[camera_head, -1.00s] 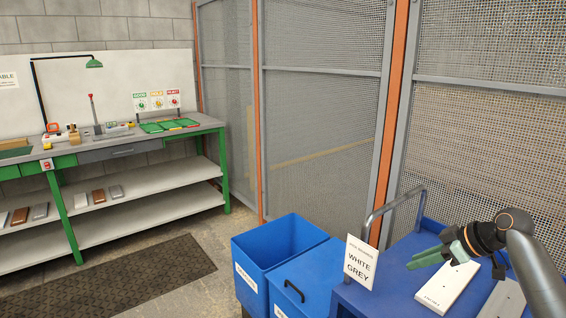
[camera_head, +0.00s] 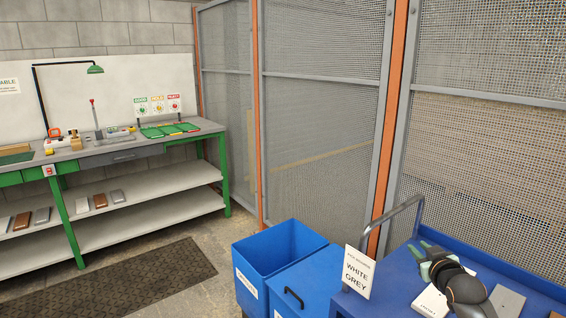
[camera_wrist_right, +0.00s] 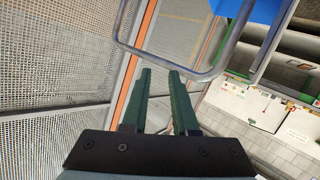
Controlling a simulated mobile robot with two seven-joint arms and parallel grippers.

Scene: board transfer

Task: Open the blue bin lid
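A blue bin with a closed blue lid (camera_head: 322,277) stands at the bottom centre of the head view. The lid carries a black handle (camera_head: 293,298). My right gripper (camera_head: 427,248) is above the blue cart, to the right of the lid and apart from it. Its green fingers also show in the wrist view (camera_wrist_right: 160,75), open with an empty gap between them. My left gripper is not in view.
An open blue bin (camera_head: 262,270) stands left of the lidded one. The blue cart (camera_head: 393,277) has a grey rail (camera_head: 391,214), a "WHITE GREY" sign (camera_head: 358,272), and white (camera_head: 430,302) and grey (camera_head: 507,301) boards. A mesh fence (camera_head: 320,110) stands behind.

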